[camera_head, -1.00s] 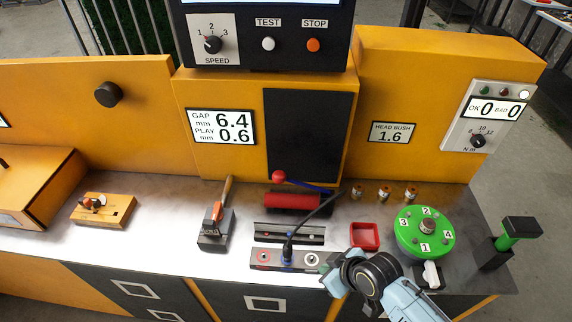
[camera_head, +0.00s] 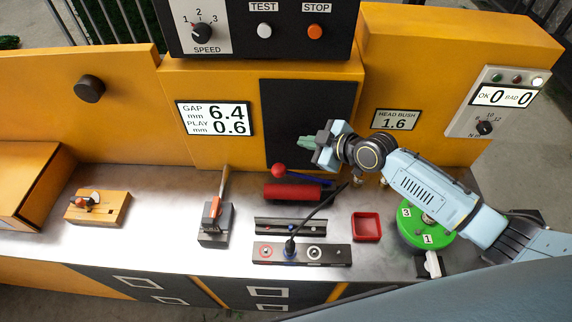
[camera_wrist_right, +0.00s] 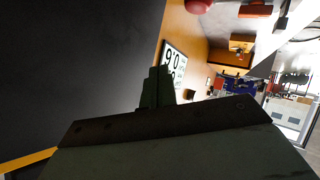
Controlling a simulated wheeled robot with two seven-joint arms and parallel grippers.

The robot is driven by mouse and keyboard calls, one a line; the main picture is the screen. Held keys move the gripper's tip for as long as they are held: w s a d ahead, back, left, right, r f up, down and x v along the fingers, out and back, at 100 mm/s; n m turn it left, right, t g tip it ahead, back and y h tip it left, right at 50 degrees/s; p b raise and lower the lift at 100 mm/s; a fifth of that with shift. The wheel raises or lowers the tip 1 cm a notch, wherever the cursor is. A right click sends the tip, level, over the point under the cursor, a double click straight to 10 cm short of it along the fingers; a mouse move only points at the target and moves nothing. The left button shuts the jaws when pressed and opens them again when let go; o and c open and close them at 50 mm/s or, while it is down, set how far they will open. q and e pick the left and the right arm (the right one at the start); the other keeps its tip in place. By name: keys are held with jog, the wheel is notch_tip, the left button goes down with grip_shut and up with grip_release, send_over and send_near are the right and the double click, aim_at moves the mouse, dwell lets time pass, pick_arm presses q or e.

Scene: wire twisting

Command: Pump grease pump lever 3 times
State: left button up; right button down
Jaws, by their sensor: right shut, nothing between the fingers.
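The grease pump (camera_head: 292,192) is a red cylinder lying on the bench at the foot of the black panel. Its blue lever (camera_head: 308,180) ends in a red ball knob (camera_head: 278,169) at the left; a red knob also shows at the top edge of the wrist view (camera_wrist_right: 199,4). My right gripper (camera_head: 304,142) is shut and empty. It is in front of the black panel, above and a little right of the knob, apart from it. Its closed green fingers show in the wrist view (camera_wrist_right: 157,87). My left gripper is not in view.
A black cable (camera_head: 322,207) rises from a grey block (camera_head: 330,256) in front of the pump. A red tray (camera_head: 366,227) and a green numbered disc (camera_head: 415,232) are right, the disc partly hidden by my arm.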

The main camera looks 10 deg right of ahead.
aim_at(286, 170)
jog(key=a+f+b, duration=0.3)
jog(key=f+b, duration=0.3)
jog(key=f, duration=0.2)
jog(key=shift+w+f, duration=0.15)
jog(key=shift+w, duration=0.3)
dwell(1.1)
dwell(0.6)
jog(key=shift+a+f+b, duration=0.15)
jog(key=shift+f+b, duration=0.25)
jog(key=shift+b, duration=0.15)
jog(key=shift+w+a+f+b, duration=0.1)
jog(key=shift+a+f+b, duration=0.2)
jog(key=shift+f+b, duration=0.55)
jog(key=shift+w+a+f+b, duration=0.1)
jog(key=shift+a+f+b, duration=0.2)
jog(key=shift+f+b, duration=0.5)
dwell(1.6)
dwell(0.6)
jog(key=shift+s+d+r+p, duration=0.1)
jog(key=shift+d+r+p, duration=0.15)
jog(key=shift+r+p, duration=0.4)
jog(key=shift+s+d+r+p, duration=0.1)
jog(key=shift+d+r+p, duration=0.1)
jog(key=shift+r+p, duration=0.45)
jog(key=shift+d+r+p, duration=0.25)
jog(key=shift+r+p, duration=0.3)
jog(key=shift+r, duration=0.2)
